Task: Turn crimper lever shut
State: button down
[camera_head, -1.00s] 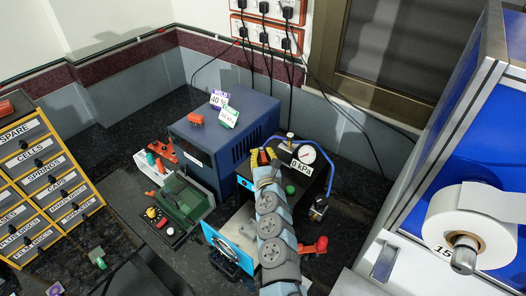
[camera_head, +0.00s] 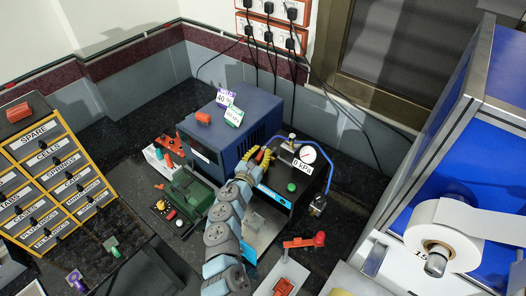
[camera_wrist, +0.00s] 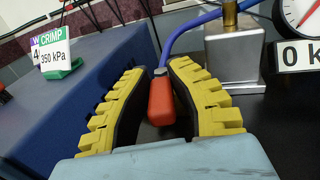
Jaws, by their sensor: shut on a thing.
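The crimper is a black box (camera_head: 287,204) with a green button, a white gauge (camera_head: 308,154) and a "0 kPa" label. Its gauge and label also show at the right of the wrist view (camera_wrist: 297,14). An orange-red lever handle (camera_wrist: 161,98) stands between my two yellow fingers in the wrist view. My gripper (camera_wrist: 158,92) is shut on this handle. In the head view my gripper (camera_head: 262,156) is over the crimper's left top, and its fingers and my arm hide the handle and part of the crimper front.
A blue box (camera_head: 230,125) with cards stands left of the crimper; one card reads "CRIMP 350 kPa" (camera_wrist: 55,55). A blue hose (camera_head: 328,160) loops behind the gauge. A red-knobbed part (camera_head: 305,241) is in front. Labelled drawers (camera_head: 55,175) stand left, a white roll (camera_head: 440,235) right.

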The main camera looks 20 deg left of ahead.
jog(key=shift+a+f+m+h+b, duration=0.15)
jog(key=shift+m+h+b, duration=0.3)
jog(key=shift+h, duration=0.25)
jog(key=shift+a+f+m+h+b, duration=0.1)
jog(key=shift+m+h+b, duration=0.3)
jog(key=shift+h, duration=0.3)
jog(key=shift+a+r, duration=0.1)
jog(key=shift+w+r+m+g+h+b, duration=0.1)
jog(key=shift+m+g+h+b, duration=0.2)
jog(key=shift+m+h+b, duration=0.5)
jog(key=c, duration=1)
grip_release()
jog(key=shift+o, duration=0.2)
jog(key=v, duration=1.2)
jog(key=shift+w+a, duration=0.1)
jog(key=shift+a, duration=0.05)
